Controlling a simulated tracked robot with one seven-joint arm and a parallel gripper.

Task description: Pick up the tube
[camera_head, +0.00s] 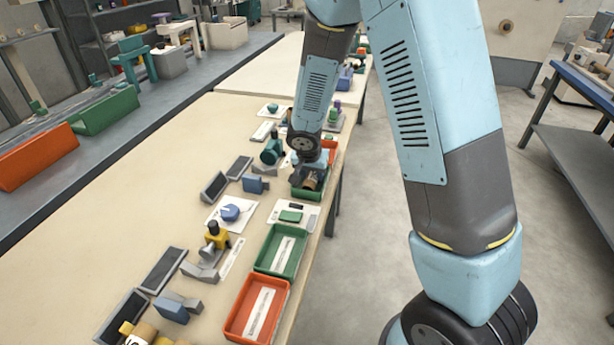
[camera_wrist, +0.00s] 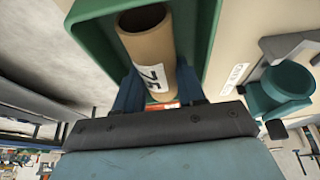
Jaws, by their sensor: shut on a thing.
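The tube (camera_wrist: 150,50) is a brown cardboard cylinder with an open end and a white label with dark print. In the wrist view it sits between the blue fingers of my gripper (camera_wrist: 158,92), which is shut on it. The tube lies over the green tray (camera_wrist: 92,38), whose walls show around it. I cannot tell whether it touches the tray floor. In the head view my gripper (camera_head: 309,178) is low at the far green tray (camera_head: 307,193), and the brown end of the tube (camera_head: 310,183) shows below it.
A nearer green tray (camera_head: 272,262) and an orange tray (camera_head: 238,312) stand along the table's right edge. A teal device (camera_head: 271,152) stands left of my gripper. A yellow-and-grey device (camera_head: 215,240) and dark screens (camera_head: 163,270) are nearer. The table's left side (camera_head: 130,195) is clear.

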